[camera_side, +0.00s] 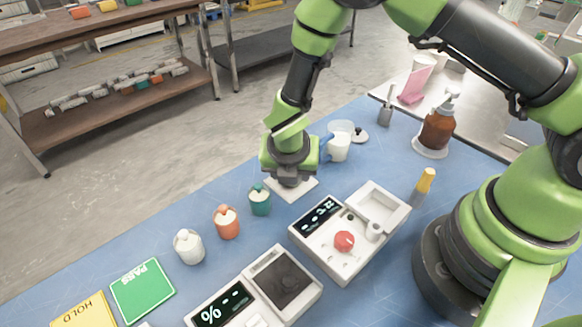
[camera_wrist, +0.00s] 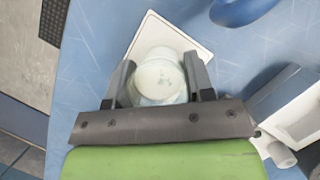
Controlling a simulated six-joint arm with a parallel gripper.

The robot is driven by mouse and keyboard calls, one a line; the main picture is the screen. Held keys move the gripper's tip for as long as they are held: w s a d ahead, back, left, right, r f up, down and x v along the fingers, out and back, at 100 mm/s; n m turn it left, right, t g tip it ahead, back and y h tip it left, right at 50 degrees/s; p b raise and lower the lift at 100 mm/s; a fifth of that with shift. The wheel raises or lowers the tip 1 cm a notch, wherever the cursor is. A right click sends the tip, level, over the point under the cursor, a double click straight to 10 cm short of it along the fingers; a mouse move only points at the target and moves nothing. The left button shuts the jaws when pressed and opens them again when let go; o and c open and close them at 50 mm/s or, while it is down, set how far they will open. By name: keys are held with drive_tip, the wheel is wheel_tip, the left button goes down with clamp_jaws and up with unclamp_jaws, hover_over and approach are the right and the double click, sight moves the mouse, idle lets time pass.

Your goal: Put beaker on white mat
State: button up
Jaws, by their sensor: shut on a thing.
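The white mat (camera_side: 305,189) lies flat on the blue table, below my gripper (camera_side: 290,181). In the wrist view, the square white mat (camera_wrist: 151,32) shows around and beyond the beaker. The pale, whitish beaker (camera_wrist: 161,77) is between the two dark fingers of my gripper (camera_wrist: 161,84), which is shut on it. The beaker overlaps the mat in that view; I cannot tell whether its base touches it. In the side view the beaker is hidden by my gripper.
A white jug with a blue handle (camera_side: 339,142) stands just behind the mat. A green bottle (camera_side: 260,200) and an orange bottle (camera_side: 227,222) stand to the left. A white device with a red knob (camera_side: 344,241) sits in front. Blue table is free at the back left.

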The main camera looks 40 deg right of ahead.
drive_tip(key=shift+f, duration=0.1)
drive_tip(key=o, duration=1)
drive_tip(key=shift+c, duration=0.2)
